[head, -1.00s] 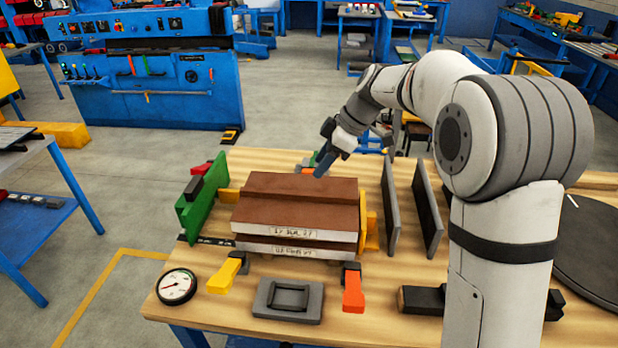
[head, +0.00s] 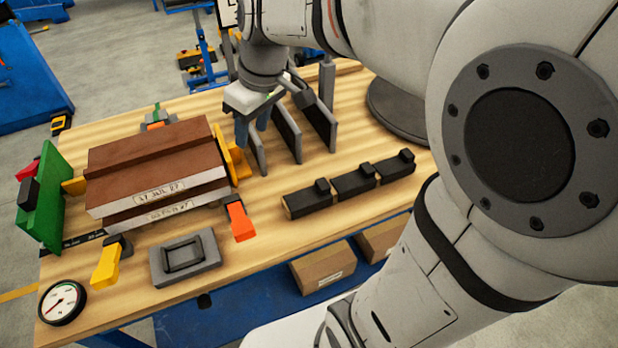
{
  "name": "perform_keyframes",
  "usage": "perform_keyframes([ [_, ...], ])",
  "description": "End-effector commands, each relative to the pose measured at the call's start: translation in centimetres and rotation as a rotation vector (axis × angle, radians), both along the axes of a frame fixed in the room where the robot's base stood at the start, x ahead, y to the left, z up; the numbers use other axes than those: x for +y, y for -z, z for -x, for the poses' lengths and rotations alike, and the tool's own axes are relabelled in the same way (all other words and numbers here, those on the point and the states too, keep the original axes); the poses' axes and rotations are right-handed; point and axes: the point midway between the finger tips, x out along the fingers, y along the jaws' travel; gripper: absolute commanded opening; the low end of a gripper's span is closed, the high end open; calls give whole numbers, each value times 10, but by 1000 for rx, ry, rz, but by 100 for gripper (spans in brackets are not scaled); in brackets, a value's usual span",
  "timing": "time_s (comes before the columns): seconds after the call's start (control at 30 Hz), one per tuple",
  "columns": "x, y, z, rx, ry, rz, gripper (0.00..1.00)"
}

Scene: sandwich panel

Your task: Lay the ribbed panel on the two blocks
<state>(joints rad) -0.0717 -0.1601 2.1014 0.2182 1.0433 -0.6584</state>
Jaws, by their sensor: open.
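The ribbed panel appears to be the upper brown panel (head: 150,155), with a raised ridge along its top and a labelled white front edge. It lies on a second brown panel with a white edge (head: 170,210), between a green plate and a yellow stop. My gripper (head: 252,133) is open and points down, right of the panel's far corner and close to the nearest upright grey plate. Its blue fingers are partly hidden by its body and by that plate. I cannot tell which things are the two blocks; several low black blocks (head: 305,199) lie in a row to the right.
Upright grey plates (head: 287,133) stand right of the panel. A green plate (head: 42,205), a round gauge (head: 62,302), a grey handled plate (head: 185,258), and yellow and orange clamps (head: 241,221) surround it. A dark disc (head: 395,105) is at the back right.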

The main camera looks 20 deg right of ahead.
Motion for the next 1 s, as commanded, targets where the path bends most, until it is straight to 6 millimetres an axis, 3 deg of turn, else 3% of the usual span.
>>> perform_keyframes([
  [0.03,-15,6,24,-2,110,19,43],
  [0.1,-33,17,52,-2,261,39,43],
  [0.2,-52,32,85,-10,438,58,43],
  [0.33,-66,47,111,-21,584,69,43],
  [0.5,-66,54,121,-26,643,72,43],
  [1.0,-66,53,120,-25,643,71,43],
])
